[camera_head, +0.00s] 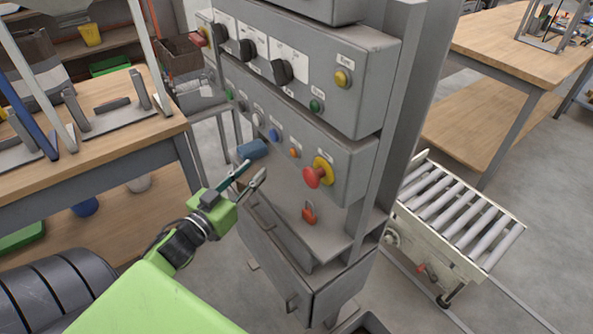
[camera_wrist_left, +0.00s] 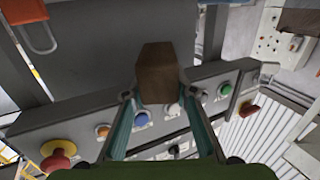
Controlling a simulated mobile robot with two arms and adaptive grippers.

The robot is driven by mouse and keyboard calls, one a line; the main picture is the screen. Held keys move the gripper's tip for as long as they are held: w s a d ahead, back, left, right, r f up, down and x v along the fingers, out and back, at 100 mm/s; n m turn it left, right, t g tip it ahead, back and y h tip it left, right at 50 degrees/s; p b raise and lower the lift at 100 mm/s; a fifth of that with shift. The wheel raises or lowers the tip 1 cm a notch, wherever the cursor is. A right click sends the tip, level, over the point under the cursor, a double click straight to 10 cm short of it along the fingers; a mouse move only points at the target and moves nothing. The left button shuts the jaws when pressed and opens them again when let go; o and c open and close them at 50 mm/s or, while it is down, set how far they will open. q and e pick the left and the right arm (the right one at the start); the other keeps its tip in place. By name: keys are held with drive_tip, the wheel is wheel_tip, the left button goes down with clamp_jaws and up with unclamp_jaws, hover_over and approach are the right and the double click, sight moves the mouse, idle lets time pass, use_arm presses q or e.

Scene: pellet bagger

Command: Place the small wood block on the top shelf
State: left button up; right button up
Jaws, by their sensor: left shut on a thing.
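My left gripper (camera_head: 256,176) is in front of the grey control cabinet, its fingers pointing up and away. In the left wrist view, its two teal fingers (camera_wrist_left: 160,105) are closed on a small brown block (camera_wrist_left: 160,75), which sticks out past the fingertips. In the head view, a small blue piece (camera_head: 252,149) shows at the fingertips; I cannot tell whether it is the held thing. Wooden shelving (camera_head: 95,45) stands at the far upper left; I cannot tell which board is the top shelf. My right gripper is not in view.
The control cabinet (camera_head: 345,120) has knobs, buttons and a red emergency stop (camera_head: 317,175) close to the gripper. A red padlock (camera_head: 309,214) hangs below. A workbench (camera_head: 110,150) stands left, a roller conveyor (camera_head: 455,215) right, another table (camera_head: 500,45) behind. Floor between is clear.

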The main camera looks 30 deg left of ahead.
use_arm(q)
drive_tip(key=w+d, duration=0.1)
drive_tip(key=w, duration=0.3)
drive_tip(key=w+d+f, duration=0.1)
drive_tip(key=w+d, duration=0.1)
drive_tip(key=w, duration=0.2)
drive_tip(key=w+d+f, duration=0.1)
drive_tip(key=w+d, duration=0.1)
drive_tip(key=w, duration=0.2)
drive_tip(key=shift+w+d+f+p, duration=0.1)
drive_tip(key=shift+w+p, duration=0.2)
wheel_tip(320, 180, down, 5)
drive_tip(key=shift+r+b, duration=0.2)
drive_tip(key=shift+b, duration=0.25)
drive_tip(key=shift+w+d+f, duration=0.1)
drive_tip(key=shift+w+f, duration=0.05)
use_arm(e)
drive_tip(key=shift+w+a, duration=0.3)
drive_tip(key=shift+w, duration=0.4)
use_arm(q)
drive_tip(key=shift+f, duration=0.15)
drive_tip(key=o, duration=1.1)
